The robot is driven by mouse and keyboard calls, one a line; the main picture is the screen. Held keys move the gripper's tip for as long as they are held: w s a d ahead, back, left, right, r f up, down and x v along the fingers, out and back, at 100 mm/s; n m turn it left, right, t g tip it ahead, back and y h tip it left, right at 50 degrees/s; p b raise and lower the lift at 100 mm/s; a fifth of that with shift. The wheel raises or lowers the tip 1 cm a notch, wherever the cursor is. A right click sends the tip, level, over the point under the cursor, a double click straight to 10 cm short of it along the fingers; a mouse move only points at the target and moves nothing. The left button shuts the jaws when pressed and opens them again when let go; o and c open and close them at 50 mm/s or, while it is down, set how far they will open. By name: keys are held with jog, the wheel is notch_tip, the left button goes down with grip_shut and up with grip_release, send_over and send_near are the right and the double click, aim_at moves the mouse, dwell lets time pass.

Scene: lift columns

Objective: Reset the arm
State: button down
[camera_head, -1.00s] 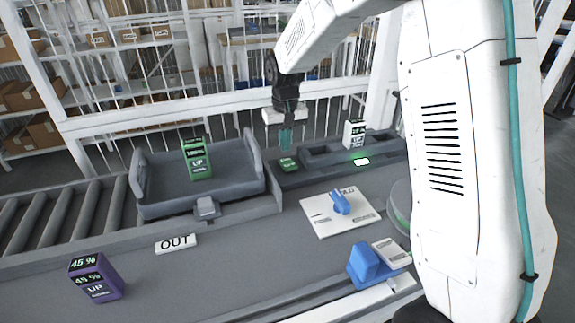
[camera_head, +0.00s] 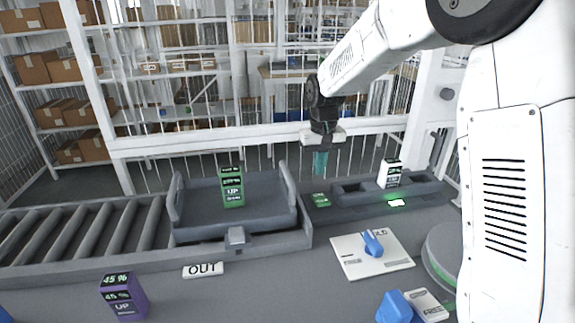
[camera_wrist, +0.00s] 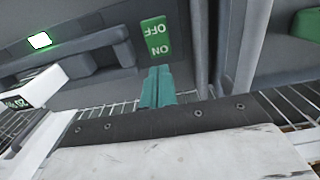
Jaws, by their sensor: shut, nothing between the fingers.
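My gripper (camera_head: 320,163) hangs pointing down from my white arm, above the back of the workbench, with its teal fingers together and nothing between them. In the wrist view its teal fingertips (camera_wrist: 157,85) are side by side, just below the green ON/OFF switch (camera_wrist: 155,42) in the picture. In the head view that green switch (camera_head: 321,200) lies on the bench below the fingers. I see a gap between fingers and switch in the head view.
A green box (camera_head: 232,187) stands in the grey tray (camera_head: 190,222). A white box (camera_head: 389,174) stands in a dark holder by a lit green-white lamp (camera_head: 397,203). A blue lever (camera_head: 373,243) sits on a white plate (camera_head: 345,265). A purple box (camera_head: 123,297) stands front left, near an OUT sign (camera_head: 203,269).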

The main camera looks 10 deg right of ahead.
jog(key=s, duration=0.1)
jog(key=s+f, duration=0.1)
jog(key=shift+s+d+f+g, duration=0.1)
jog(key=shift+s+f+g, duration=0.1)
jog(key=shift+s+g, duration=0.2)
jog(key=s+d+r, duration=0.1)
jog(key=s+r, duration=0.2)
jog(key=s, duration=0.8)
jog(key=s+d+r+t, duration=0.1)
jog(key=s+r, duration=0.3)
jog(key=s, duration=0.8)
jog(key=s+d+r+t, duration=0.1)
jog(key=s+r, duration=0.2)
jog(key=s, duration=0.9)
jog(key=shift+r, duration=0.3)
jog(key=shift+s, duration=0.1)
